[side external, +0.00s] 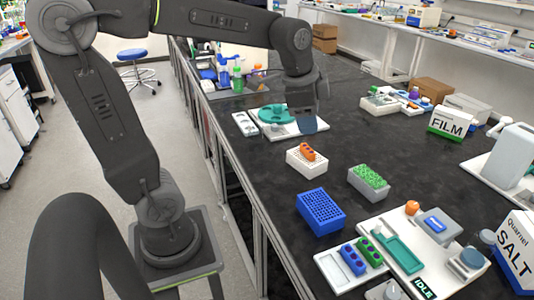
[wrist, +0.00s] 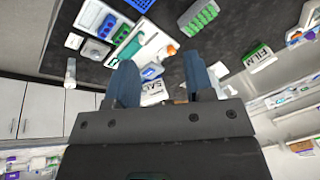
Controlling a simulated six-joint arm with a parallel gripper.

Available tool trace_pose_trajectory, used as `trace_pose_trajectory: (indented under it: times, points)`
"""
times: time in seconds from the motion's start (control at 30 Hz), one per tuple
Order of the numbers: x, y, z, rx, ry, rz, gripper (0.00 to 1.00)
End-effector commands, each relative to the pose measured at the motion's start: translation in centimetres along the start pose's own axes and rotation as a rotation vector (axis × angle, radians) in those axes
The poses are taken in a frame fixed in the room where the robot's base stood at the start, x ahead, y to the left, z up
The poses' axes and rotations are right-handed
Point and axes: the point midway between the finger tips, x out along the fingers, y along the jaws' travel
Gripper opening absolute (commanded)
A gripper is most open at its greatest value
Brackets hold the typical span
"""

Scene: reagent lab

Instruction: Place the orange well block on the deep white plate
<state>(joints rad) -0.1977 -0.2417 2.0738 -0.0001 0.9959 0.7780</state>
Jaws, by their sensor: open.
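The orange well block (side external: 307,152) rests on top of the deep white plate (side external: 306,164), a white block with holes in the middle of the dark bench. The orange block sits toward the plate's back edge and looks slightly angled. My gripper (side external: 309,124) is behind and above the plate, apart from both. In the wrist view my gripper (wrist: 163,80) has its two blue-grey fingers spread with nothing held between them. Neither the orange block nor the white plate can be made out in the wrist view.
A deep blue plate (side external: 320,211) and a deep green plate (side external: 369,181) stand in front. A white tray (side external: 330,265) holds blue and green well blocks beside an instrument. A teal item (side external: 277,113) lies behind my gripper.

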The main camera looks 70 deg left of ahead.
Motion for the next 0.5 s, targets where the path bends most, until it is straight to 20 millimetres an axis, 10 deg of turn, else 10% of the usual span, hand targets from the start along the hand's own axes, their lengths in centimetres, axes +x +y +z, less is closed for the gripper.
trace_pose_trajectory:
  times: [0.2,0.5]
  points:
    - [-1.9,8.2,3.9,-0.358,0.126,-0.02,0.48]
    - [-1.6,12.1,6.6,-0.588,0.197,0.004,0.48]
